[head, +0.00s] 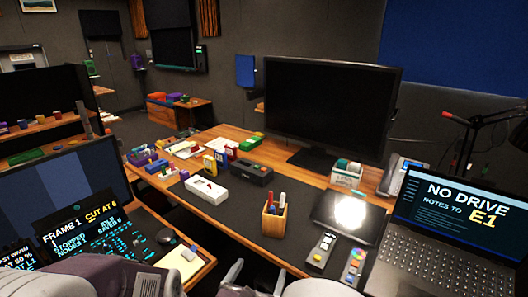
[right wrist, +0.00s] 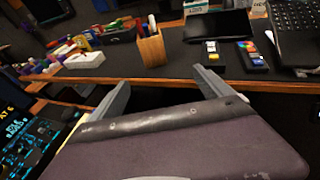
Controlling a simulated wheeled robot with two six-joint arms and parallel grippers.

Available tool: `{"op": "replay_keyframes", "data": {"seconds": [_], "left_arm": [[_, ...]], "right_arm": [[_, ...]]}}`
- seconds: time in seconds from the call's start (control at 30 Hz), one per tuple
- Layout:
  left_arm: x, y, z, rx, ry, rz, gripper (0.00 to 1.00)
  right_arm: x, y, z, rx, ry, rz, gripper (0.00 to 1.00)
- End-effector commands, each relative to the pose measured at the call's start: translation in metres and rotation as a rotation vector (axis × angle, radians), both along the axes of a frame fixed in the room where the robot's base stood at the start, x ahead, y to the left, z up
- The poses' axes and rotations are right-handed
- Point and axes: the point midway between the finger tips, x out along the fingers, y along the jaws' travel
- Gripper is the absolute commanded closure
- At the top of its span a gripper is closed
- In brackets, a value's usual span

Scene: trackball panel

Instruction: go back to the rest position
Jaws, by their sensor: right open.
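My right gripper (head: 256,277) is at the bottom edge of the head view, in front of the desk. In the right wrist view (right wrist: 162,78) its two fingers are spread apart with nothing between them. They point toward the desk's front edge, below the wooden pen holder (head: 274,217), and touch nothing I can see. A grey-purple part of my left arm (head: 95,276) shows at the bottom left of the head view. Whether its gripper is open or shut cannot be made out.
The desk (head: 230,206) holds a white box (head: 206,189), a dark box with buttons (head: 250,172), a monitor (head: 325,110), two remotes (head: 322,250) and a laptop (head: 455,225). A screen with controls (head: 80,210) stands close at left. The dark mat around the pen holder is partly clear.

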Motion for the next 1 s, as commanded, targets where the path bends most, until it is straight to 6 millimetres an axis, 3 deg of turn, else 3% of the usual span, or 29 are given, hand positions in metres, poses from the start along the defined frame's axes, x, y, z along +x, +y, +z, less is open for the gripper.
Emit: {"op": "replay_keyframes", "data": {"seconds": [0.27, 0.37, 0.5, 0.57, 0.67, 0.7, 0.77, 0.8, 0.87, 0.93, 1.0], "left_arm": [[0.0, 0.0, 0.004, 0.0, -0.001, 0.0, 0.64], [0.0, 0.0, 0.006, 0.0, -0.001, 0.0, 0.64], [0.0, 0.0, 0.008, 0.0, -0.001, 0.0, 0.64], [0.0, 0.0, 0.009, 0.0, -0.001, 0.0, 0.64], [0.0, 0.0, 0.012, 0.0, -0.001, 0.0, 0.64], [0.0, 0.0, 0.014, 0.0, -0.001, 0.0, 0.64], [0.0, 0.0, 0.017, 0.0, -0.001, 0.0, 0.64], [0.0, 0.0, 0.018, 0.0, -0.001, 0.0, 0.64], [0.0, 0.0, 0.019, 0.0, -0.001, 0.0, 0.64], [0.0, 0.0, 0.02, 0.0, -0.001, 0.0, 0.64], [0.0, 0.0, 0.02, 0.0, -0.001, 0.0, 0.64]], "right_arm": [[0.032, -0.065, 0.018, 0.039, -0.019, -0.192, 0.1], [0.039, -0.1, 0.024, 0.058, -0.022, -0.293, 0.1], [0.036, -0.164, 0.025, 0.105, -0.004, -0.497, 0.1], [0.027, -0.196, 0.022, 0.144, 0.015, -0.613, 0.1], [-0.007, -0.256, 0.008, 0.271, 0.06, -0.882, 0.1], [-0.031, -0.279, -0.002, 0.361, 0.079, -1.031, 0.1], [-0.074, -0.301, -0.022, 0.55, 0.095, -1.293, 0.1], [-0.102, -0.304, -0.038, 0.716, 0.09, -1.481, 0.1], [-0.128, -0.29, -0.058, 0.957, 0.057, -1.709, 0.1], [-0.138, -0.264, -0.073, 1.224, -0.007, -1.92, 0.1], [-0.133, -0.235, -0.083, 1.459, -0.076, -2.069, 0.1]]}}
